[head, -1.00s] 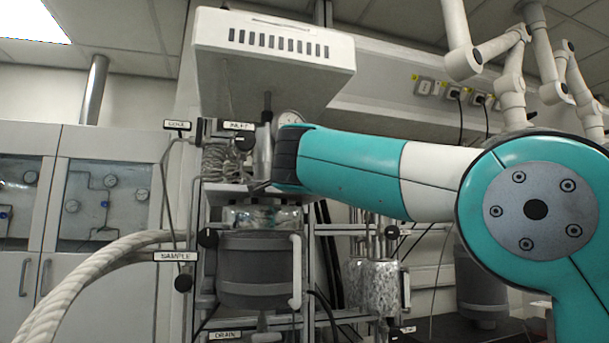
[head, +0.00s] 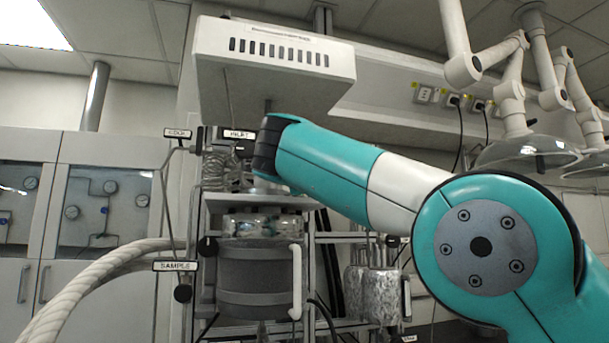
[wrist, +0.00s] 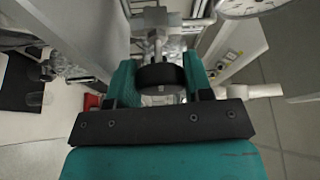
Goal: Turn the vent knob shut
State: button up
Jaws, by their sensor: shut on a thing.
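In the wrist view a round black knob (wrist: 160,77) on a metal stem sits between the two teal fingers of my gripper (wrist: 158,80). The gripper is shut on it, one finger on each side. No vent label is readable there, but it is the knob in my grasp. In the head view my forearm reaches left to the upper part of the reactor, and its dark wrist end hides the gripper and knob. The grey reactor vessel (head: 258,278) stands below.
A sample knob (head: 182,293) with its label (head: 175,266) is at the left of the frame. Two more labels, one reading INLET (head: 238,134), sit above. A thick white hose (head: 100,275) curves at lower left. A white hood (head: 275,60) hangs overhead.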

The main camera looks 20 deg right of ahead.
jog(key=o, duration=0.9)
jog(key=shift+f, duration=0.1)
